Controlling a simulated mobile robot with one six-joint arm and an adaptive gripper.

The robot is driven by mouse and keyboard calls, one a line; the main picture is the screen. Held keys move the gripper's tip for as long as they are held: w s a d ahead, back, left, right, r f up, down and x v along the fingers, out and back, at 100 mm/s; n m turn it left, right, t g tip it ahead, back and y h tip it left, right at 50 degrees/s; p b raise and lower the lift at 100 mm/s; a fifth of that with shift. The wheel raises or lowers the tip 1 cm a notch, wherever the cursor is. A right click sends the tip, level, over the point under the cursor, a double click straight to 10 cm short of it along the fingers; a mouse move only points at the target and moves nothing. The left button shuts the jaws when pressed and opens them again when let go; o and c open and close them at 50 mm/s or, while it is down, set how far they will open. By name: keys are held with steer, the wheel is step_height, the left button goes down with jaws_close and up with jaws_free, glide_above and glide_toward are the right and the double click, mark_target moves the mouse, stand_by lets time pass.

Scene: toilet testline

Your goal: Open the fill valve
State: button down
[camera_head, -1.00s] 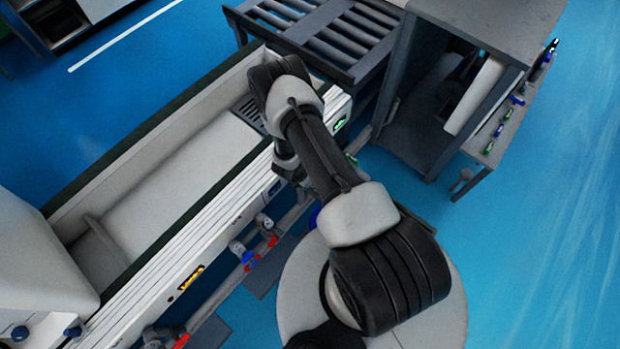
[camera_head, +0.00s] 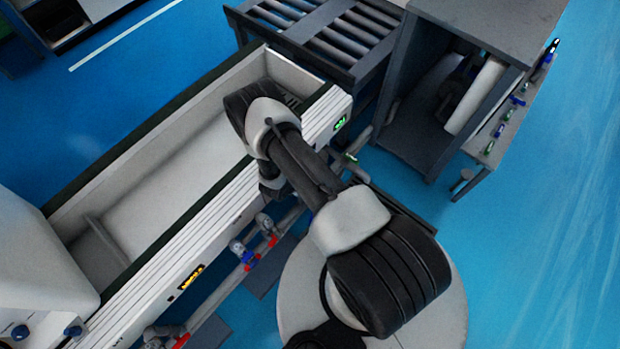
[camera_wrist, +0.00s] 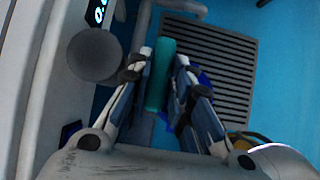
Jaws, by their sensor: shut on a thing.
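In the wrist view, my gripper (camera_wrist: 163,82) has its two fingers on either side of a teal-green valve handle (camera_wrist: 158,78) and is shut on it. The handle is a long bar that lies lengthwise between the fingers, below a grey pipe (camera_wrist: 183,6). The valve body under the handle is mostly hidden by the gripper. In the head view my arm hides the gripper beside the white trough. A small green handle (camera_head: 351,158) shows on the pipework right of my arm; I cannot tell whether it is the same one.
The white trough (camera_head: 165,165) runs along the left. Valves with red and blue handles (camera_head: 250,260) sit on the pipe below its edge. A dark roller conveyor (camera_head: 320,30) and a cabinet (camera_head: 480,30) stand behind. A floor grate (camera_wrist: 215,65) lies beyond the gripper. Blue floor is clear on the right.

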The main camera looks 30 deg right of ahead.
steer(key=h, duration=0.1)
steer(key=t+h, duration=0.1)
steer(key=h, duration=0.1)
steer(key=a+f+h, duration=0.1)
steer(key=h, duration=0.1)
steer(key=shift+s+t, duration=0.15)
steer(key=shift+t, duration=0.25)
steer(key=shift+h, duration=0.3)
steer(key=c, duration=1.7)
jaws_free()
steer(key=v, duration=1.2)
steer(key=shift+s+r, duration=0.1)
steer(key=shift+d, duration=0.1)
